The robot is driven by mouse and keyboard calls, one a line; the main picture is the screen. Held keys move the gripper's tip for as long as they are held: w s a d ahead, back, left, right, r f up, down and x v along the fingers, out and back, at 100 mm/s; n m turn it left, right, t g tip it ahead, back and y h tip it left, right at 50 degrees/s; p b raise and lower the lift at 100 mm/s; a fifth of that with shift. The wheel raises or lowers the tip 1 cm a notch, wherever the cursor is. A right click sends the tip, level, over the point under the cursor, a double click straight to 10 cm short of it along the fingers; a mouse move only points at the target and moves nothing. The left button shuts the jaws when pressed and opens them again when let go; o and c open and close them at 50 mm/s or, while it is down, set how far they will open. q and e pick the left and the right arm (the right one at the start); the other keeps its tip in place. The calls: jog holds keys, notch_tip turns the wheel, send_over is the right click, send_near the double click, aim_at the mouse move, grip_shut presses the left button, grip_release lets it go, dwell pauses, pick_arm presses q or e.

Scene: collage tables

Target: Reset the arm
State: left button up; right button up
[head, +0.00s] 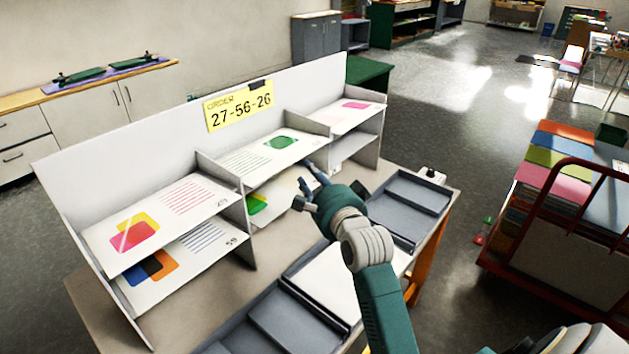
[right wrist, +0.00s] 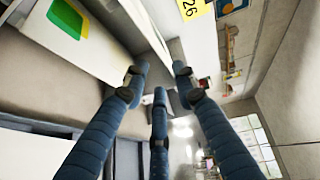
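My right gripper (head: 311,182) reaches in from the lower right in the head view, at the front of the middle lower compartment of the white sorting shelf (head: 160,120). Its three fingers are spread apart with nothing between them, as the right wrist view (right wrist: 159,80) shows. A sheet with a green and yellow print (head: 257,205) lies in that compartment, partly hidden by the gripper. The same print seems to show in the right wrist view (right wrist: 68,18). I cannot tell whether the fingers touch the sheet. My left gripper is not in view.
A yellow order card (head: 240,106) reading 27-56-26 is on the shelf's back panel. Other printed sheets lie in the shelf compartments. Grey trays (head: 425,191) stand along the table front under my arm. A red-railed cart (head: 560,200) with coloured boards stands right, with open floor between.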

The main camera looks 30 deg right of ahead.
jog(key=shift+v, duration=1)
